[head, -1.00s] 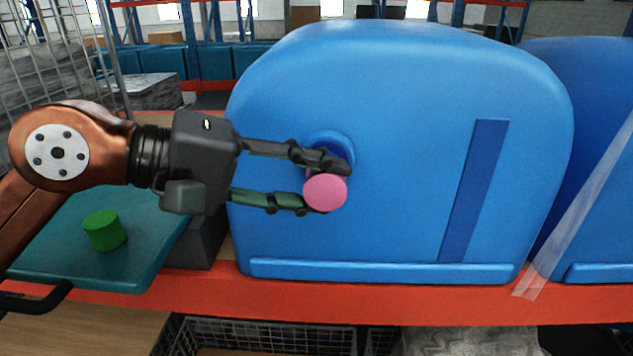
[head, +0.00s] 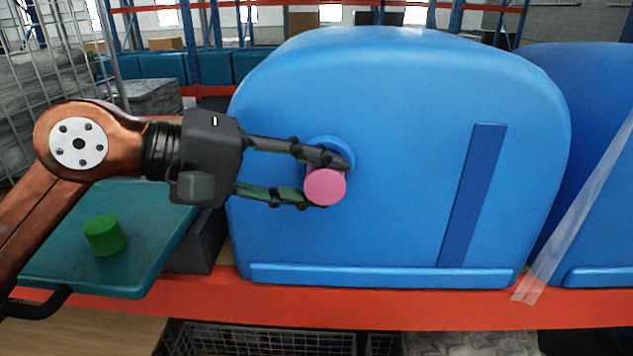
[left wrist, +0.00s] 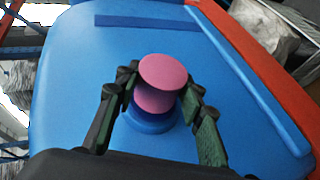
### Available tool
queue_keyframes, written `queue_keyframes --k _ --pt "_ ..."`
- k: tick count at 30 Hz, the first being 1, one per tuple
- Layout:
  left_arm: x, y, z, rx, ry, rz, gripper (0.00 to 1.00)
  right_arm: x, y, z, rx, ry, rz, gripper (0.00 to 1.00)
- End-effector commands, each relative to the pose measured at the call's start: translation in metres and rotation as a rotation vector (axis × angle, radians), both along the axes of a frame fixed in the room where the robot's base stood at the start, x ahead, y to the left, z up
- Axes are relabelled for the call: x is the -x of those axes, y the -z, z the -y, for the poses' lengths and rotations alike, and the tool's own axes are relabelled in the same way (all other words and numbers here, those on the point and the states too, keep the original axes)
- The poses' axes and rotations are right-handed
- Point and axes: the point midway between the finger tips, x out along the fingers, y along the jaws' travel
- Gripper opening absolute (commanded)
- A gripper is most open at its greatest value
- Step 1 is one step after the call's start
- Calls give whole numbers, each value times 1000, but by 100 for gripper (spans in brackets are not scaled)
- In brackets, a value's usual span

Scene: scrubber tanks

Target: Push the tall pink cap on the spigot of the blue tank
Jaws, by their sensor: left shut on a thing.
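The pink cap (head: 325,187) is a short cylinder, held between the two fingers of my left gripper (head: 322,178), which is shut on it. The cap is in front of the round blue spigot (head: 344,150) on the face of the blue tank (head: 410,160). In the left wrist view the cap (left wrist: 163,72) lines up roughly with the blue spigot collar (left wrist: 150,122) behind it. The cap and fingers hide most of the spigot, so I cannot tell how far the cap sits on it. My right gripper is not in view.
A green cylindrical cap (head: 104,235) stands on a teal tray (head: 165,225) at the left. The tank rests on an orange shelf beam (head: 400,306). A second blue tank (head: 600,130) is at the right, with a translucent strap (head: 580,220) between them.

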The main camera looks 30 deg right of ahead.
Motion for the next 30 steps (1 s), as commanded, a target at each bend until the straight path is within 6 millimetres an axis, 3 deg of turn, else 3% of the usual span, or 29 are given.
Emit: queue_keyframes --k 8,9,17,23,30 --pt "-9 0 5 3 -5 -1 12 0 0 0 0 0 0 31" --pt "-10 0 5 3 -5 0 38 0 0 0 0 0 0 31" --pt "-8 0 4 1 -3 -1 55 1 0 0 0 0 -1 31" --pt "-8 0 4 1 -2 0 57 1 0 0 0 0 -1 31" --pt "-7 0 4 0 -1 -1 70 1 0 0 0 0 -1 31"
